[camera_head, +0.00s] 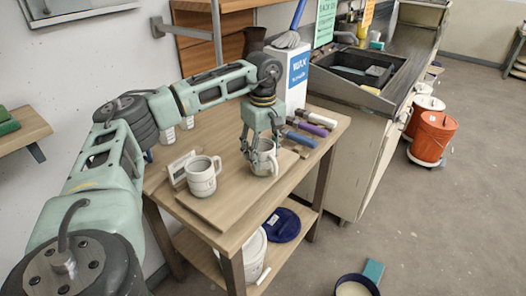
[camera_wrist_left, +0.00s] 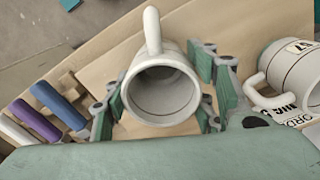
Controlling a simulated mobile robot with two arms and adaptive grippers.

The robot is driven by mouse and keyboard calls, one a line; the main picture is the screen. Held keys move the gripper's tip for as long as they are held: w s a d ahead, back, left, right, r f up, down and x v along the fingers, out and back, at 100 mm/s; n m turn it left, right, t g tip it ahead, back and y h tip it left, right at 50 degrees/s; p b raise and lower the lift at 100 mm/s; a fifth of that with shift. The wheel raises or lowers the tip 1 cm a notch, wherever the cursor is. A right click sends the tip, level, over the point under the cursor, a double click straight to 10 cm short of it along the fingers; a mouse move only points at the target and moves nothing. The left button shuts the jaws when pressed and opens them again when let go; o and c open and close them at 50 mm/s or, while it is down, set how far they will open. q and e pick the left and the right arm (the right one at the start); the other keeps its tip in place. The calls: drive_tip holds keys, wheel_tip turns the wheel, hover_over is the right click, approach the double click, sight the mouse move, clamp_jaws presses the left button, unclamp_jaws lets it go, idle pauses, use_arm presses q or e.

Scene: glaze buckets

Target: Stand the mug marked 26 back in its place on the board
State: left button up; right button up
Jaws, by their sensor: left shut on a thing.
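My left gripper (camera_head: 263,150) is shut on a pale mug (camera_head: 266,163), one finger on each side. In the left wrist view this mug (camera_wrist_left: 160,90) is seen from above, its mouth open and empty, its handle pointing to the top of the picture. No number on it can be read. In the head view it looks upright, at or just above the wooden board (camera_head: 232,200); I cannot tell whether it touches. A second pale mug (camera_head: 201,177) with dark marks stands to its left on the board; it also shows in the left wrist view (camera_wrist_left: 291,72). My right gripper is not in view.
A small white sign (camera_head: 179,168) stands left of the second mug. Tools with purple (camera_head: 312,129) and blue (camera_head: 301,139) handles lie to the right of the held mug. A white box (camera_head: 290,75) stands behind. The board's front is clear.

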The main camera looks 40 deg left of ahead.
use_arm(q)
drive_tip(key=o, duration=1.4)
drive_tip(key=shift+f, duration=0.15)
wheel_tip(320, 180, up, 12)
drive_tip(key=shift+r, duration=0.15)
